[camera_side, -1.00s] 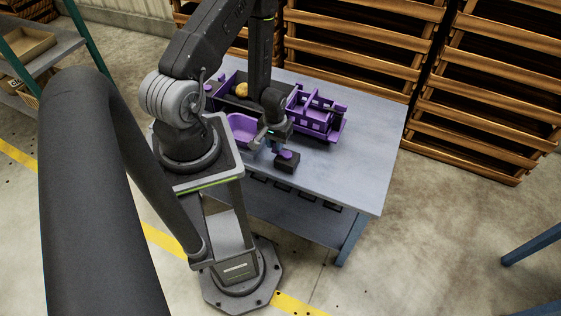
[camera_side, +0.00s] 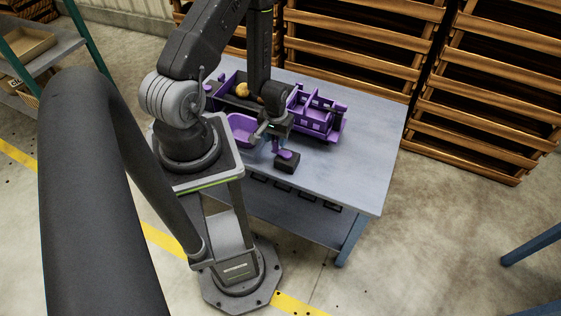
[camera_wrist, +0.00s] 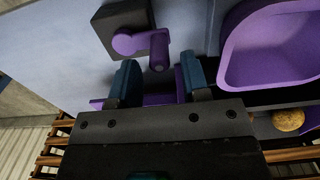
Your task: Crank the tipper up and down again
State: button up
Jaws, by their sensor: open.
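The crank is a purple arm and upright knob (camera_wrist: 158,60) on a dark square base (camera_wrist: 112,22). In the side view the crank (camera_side: 286,154) stands near the front edge of the grey table. My gripper (camera_wrist: 156,78) is open, with its blue-tipped fingers on either side of the knob's end, which shows between them. Whether a finger touches the knob I cannot tell. In the side view my gripper (camera_side: 274,143) is just above and behind the crank base. The purple grader body (camera_side: 318,115) stands behind it, partly hidden by my arm.
A purple bin (camera_side: 240,128) sits left of my gripper, also in the wrist view (camera_wrist: 270,45). A yellow potato (camera_side: 242,90) lies in a dark tray behind it. The table's right side (camera_side: 365,165) is clear. Wooden crates (camera_side: 480,90) stand behind.

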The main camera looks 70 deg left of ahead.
jog(key=shift+r, duration=2.45)
jog(key=shift+w+r, duration=0.1)
jog(key=shift+r, duration=0.05)
jog(key=w+d+r+m+t+y, duration=0.1)
jog(key=w+d+r+m, duration=0.2)
jog(key=r, duration=0.7)
jog(key=w+d+r+m+t, duration=0.1)
jog(key=w+d+r+t, duration=0.2)
jog(key=r, duration=0.7)
jog(key=s+d+r+m, duration=0.2)
jog(key=s+d+r, duration=0.3)
jog(key=d+r, duration=0.1)
jog(key=s+d+r+m+t+h, duration=0.1)
jog(key=s+d+r+m, duration=0.2)
jog(key=d+r, duration=0.3)
notch_tip(320, 180, up, 4)
jog(key=shift+s+d+f+t, duration=0.2)
jog(key=shift+s+d+t, duration=0.1)
jog(key=shift+s, duration=0.55)
